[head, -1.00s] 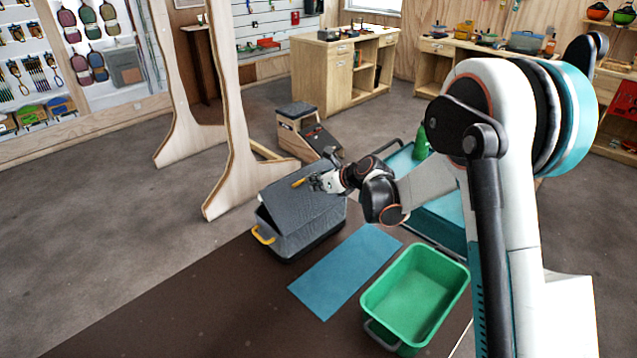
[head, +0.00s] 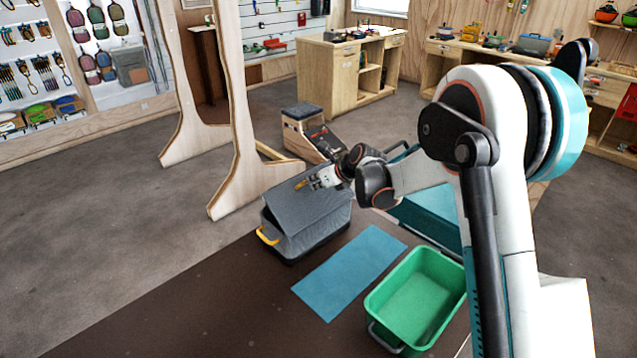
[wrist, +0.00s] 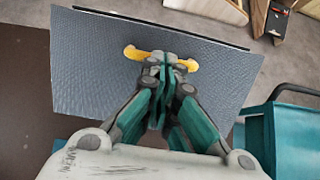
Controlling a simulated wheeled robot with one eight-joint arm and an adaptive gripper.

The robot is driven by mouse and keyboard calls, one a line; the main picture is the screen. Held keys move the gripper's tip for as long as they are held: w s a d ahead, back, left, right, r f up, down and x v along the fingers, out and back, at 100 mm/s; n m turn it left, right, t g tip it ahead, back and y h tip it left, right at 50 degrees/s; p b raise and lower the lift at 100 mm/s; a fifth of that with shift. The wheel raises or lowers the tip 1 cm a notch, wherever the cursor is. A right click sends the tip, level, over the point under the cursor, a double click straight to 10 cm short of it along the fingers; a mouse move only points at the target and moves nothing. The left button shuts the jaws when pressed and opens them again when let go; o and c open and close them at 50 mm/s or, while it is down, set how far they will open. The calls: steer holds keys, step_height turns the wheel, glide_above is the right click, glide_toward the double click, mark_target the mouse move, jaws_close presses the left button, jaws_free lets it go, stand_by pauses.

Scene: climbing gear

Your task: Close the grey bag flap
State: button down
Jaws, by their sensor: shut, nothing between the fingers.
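The grey bag (head: 312,232) stands on the brown mat, with a yellow handle (head: 267,236) on its near left side. Its grey flap (head: 292,202) is tilted, partly raised above the bag body. In the wrist view the flap (wrist: 90,75) fills much of the picture, with a yellow handle (wrist: 190,65) near its far edge. My gripper (head: 306,183) is at the flap's upper side; it also shows in the wrist view (wrist: 165,65), with its fingers together over the yellow handle. The fingers look shut and empty; I cannot tell whether they touch the flap.
A wooden frame (head: 240,170) and a small wooden step unit (head: 303,130) stand behind the bag.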

mark_target(306, 186)
steer(key=b+x, duration=0.1)
steer(key=x, duration=0.3)
steer(key=shift+w+a+r+b, duration=0.2)
steer(key=shift+w+a+b, duration=0.1)
steer(key=shift+a+b, duration=0.1)
steer(key=shift+b+x, duration=0.75)
steer(key=shift+x, duration=0.8)
steer(key=shift+f, duration=0.1)
steer(key=s+d+r+g+p, duration=0.1)
steer(key=s+d+r+p, duration=0.65)
steer(key=r, duration=0.25)
steer(key=shift+h, duration=0.4)
steer(key=b+x, duration=0.1)
steer(key=x, duration=1.2)
steer(key=shift+a+f, duration=0.1)
steer(key=shift+a, duration=0.05)
